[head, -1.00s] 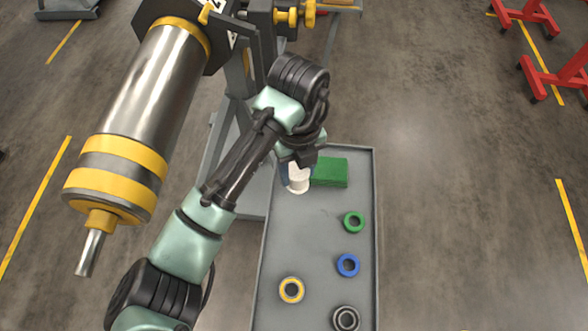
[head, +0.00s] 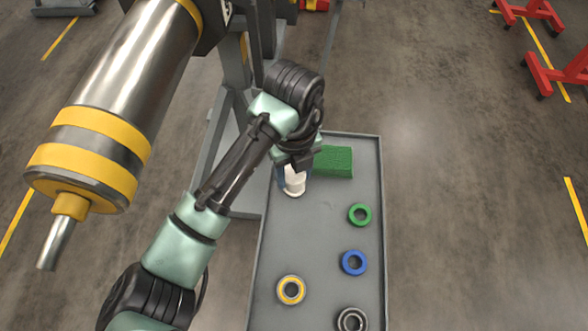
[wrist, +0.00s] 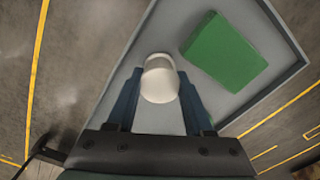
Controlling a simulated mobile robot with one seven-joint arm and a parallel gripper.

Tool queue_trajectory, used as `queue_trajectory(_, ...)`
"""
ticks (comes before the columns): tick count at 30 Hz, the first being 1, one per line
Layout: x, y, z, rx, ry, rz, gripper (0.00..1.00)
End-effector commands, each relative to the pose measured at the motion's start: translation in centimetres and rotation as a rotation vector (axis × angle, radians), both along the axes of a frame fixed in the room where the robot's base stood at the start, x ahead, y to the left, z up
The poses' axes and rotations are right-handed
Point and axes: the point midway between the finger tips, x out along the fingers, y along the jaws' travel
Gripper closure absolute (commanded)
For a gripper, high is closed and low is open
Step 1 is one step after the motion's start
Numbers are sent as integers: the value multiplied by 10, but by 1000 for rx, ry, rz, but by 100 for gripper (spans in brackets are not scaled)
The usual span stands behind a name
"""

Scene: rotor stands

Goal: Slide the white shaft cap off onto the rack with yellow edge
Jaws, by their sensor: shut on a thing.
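The white shaft cap (head: 294,184) is held between the blue fingers of my gripper (head: 291,180), over the far left part of a grey tray (head: 285,240). In the wrist view the cap (wrist: 160,80) sits between the two fingers (wrist: 160,100), and the gripper is shut on it. I cannot tell whether the cap touches the tray. The bare metal shaft (head: 58,243) sticks out of the steel rotor (head: 140,75) with yellow bands at upper left, with no cap on it. No rack with a yellow edge is clearly in view.
A green block (head: 333,161) lies on the tray just right of the cap. Green (head: 360,215), blue (head: 354,262), yellow (head: 291,290) and dark (head: 352,320) rings lie nearer. The tray's middle is bare. Red stands (head: 565,75) are at far right.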

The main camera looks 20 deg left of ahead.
Motion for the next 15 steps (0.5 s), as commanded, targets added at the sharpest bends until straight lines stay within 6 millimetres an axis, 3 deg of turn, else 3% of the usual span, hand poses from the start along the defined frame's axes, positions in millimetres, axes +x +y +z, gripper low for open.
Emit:
queue_trajectory(6,0,0,1,0,0,1,88)
queue_trajectory(7,0,0,1,0,0,1,43)
queue_trajectory(12,0,0,1,0,0,1,13)
queue_trajectory(15,0,0,1,0,0,0,13)
